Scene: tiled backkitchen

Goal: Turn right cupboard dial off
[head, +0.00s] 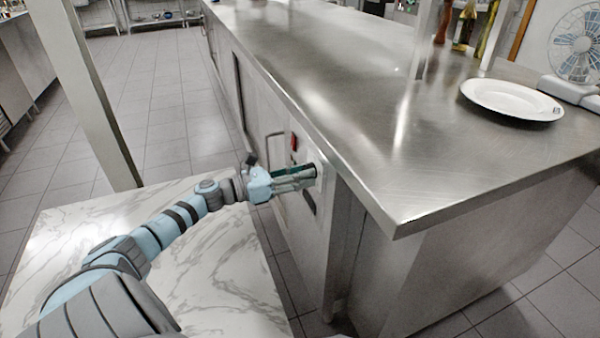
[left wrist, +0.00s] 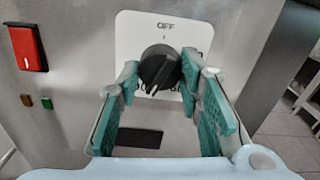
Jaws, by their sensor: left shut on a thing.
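The right cupboard dial (left wrist: 158,66) is a round black knob on a white plate (left wrist: 128,38) with OFF printed at its top. A white mark on the knob points down and slightly left, away from OFF. Lower lettering on the plate is partly hidden by the knob and fingers. My left gripper (head: 304,178) reaches the cupboard's end panel, and its teal-padded fingers are shut on the dial, one on each side, in the left wrist view (left wrist: 160,75). My right gripper is not in view.
A red switch (left wrist: 27,48) is left of the dial, above small amber and green lights. The steel counter (head: 330,60) overhangs the panel. A white plate dish (head: 510,98) and a fan (head: 580,45) stand on it. A marble top (head: 220,280) lies below my left arm.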

